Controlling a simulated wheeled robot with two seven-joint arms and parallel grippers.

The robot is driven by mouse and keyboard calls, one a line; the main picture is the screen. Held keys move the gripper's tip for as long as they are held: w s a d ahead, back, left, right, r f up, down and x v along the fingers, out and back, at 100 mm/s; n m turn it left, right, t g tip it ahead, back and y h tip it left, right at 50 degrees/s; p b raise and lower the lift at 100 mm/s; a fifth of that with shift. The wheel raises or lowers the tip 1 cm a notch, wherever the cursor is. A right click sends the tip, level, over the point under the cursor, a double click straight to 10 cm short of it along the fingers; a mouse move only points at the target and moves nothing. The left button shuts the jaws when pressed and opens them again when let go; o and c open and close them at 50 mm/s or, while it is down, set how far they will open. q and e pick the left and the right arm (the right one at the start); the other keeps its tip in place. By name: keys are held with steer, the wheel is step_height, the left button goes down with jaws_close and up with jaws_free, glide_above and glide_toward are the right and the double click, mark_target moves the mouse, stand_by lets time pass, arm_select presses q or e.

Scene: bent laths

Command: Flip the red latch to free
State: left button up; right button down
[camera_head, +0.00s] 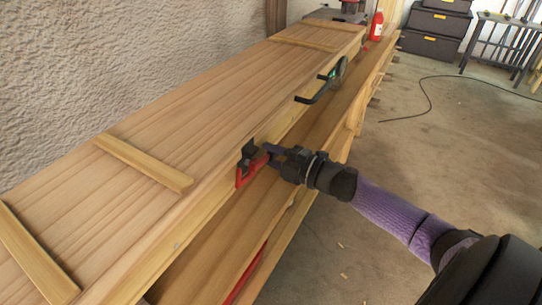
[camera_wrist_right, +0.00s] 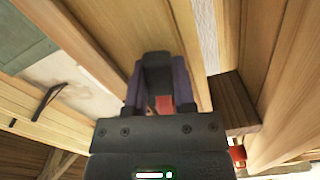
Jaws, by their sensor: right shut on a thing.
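The red latch (camera_head: 245,172) is on the front side of the long wooden bench, beside a small black fitting (camera_head: 249,149). My right gripper (camera_head: 273,152) reaches it from the right and is shut on its red part. In the right wrist view, a bit of red (camera_wrist_right: 164,103) shows between the two dark fingers of my right gripper (camera_wrist_right: 163,95). Most of the latch is hidden there by the gripper. My left gripper is not in view.
The bench top (camera_head: 200,105) carries several wooden cross strips. Black bent handles (camera_head: 316,96) stick out from its front side farther back. A red bottle (camera_head: 376,26) stands at the far end. The floor at right is mostly clear, with a black cable (camera_head: 424,96).

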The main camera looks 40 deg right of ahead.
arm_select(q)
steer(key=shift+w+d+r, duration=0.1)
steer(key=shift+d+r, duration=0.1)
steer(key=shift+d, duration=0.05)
arm_select(e)
steer(key=shift+r+n, duration=0.2)
steer(key=shift+n, duration=0.2)
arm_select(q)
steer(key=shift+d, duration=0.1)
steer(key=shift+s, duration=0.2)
arm_select(e)
steer(key=c, duration=0.8)
jaws_free()
steer(key=o, duration=0.4)
steer(key=shift+c, duration=0.2)
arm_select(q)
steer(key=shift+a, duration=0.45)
